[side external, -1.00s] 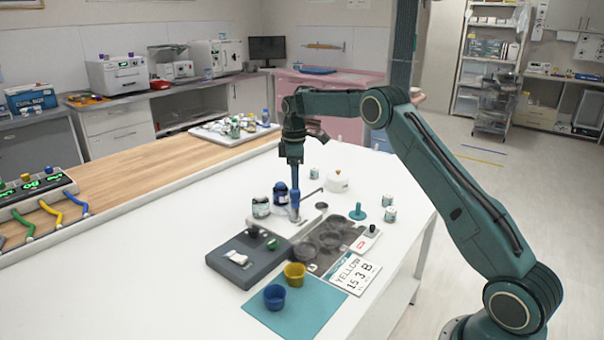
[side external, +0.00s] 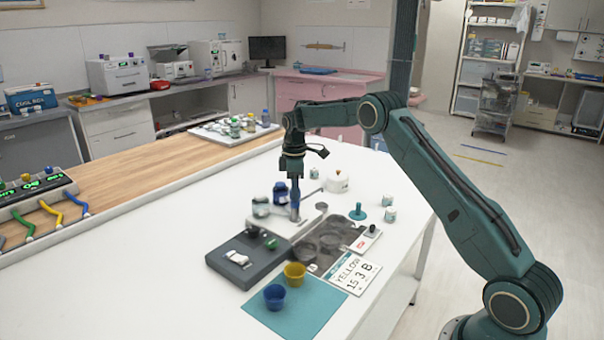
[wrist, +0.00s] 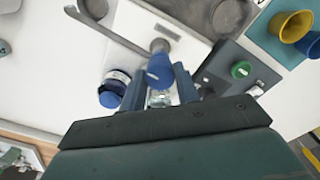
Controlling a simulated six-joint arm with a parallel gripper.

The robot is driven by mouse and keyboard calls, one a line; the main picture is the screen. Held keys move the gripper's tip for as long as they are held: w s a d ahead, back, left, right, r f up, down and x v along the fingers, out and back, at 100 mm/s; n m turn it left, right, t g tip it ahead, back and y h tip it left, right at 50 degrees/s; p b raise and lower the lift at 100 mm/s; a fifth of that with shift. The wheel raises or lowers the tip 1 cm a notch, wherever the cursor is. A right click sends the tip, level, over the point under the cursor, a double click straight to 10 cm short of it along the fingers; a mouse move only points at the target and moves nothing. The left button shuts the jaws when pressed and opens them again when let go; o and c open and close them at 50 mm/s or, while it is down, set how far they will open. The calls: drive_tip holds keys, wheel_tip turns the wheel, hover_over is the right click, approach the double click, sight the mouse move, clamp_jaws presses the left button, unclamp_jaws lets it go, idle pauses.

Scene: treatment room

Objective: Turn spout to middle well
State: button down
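The spout is a grey metal arm (wrist: 118,33) topped by a blue knob (wrist: 158,72). In the wrist view it runs from the knob to the upper left. The tray also shows in the side view (side external: 308,259). My gripper (wrist: 160,72) points down with one finger on each side of the blue knob. Whether the fingers touch it is unclear.
A dark blue-lidded jar (wrist: 113,90) stands close to the left finger. A grey box with a green knob (wrist: 242,70) lies to the right. Yellow (side external: 294,274) and blue (side external: 274,296) cups stand on a teal mat. The white table is clear at front left.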

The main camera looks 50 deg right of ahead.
drive_tip(key=shift+m, duration=0.4)
drive_tip(key=m, duration=0.7)
drive_tip(key=shift+m, duration=0.4)
drive_tip(key=m, duration=0.4)
drive_tip(key=shift+m, duration=0.3)
drive_tip(key=m, duration=0.3)
drive_tip(key=shift+m, duration=0.4)
drive_tip(key=c, duration=1)
unclamp_jaws()
drive_tip(key=shift+c, duration=0.2)
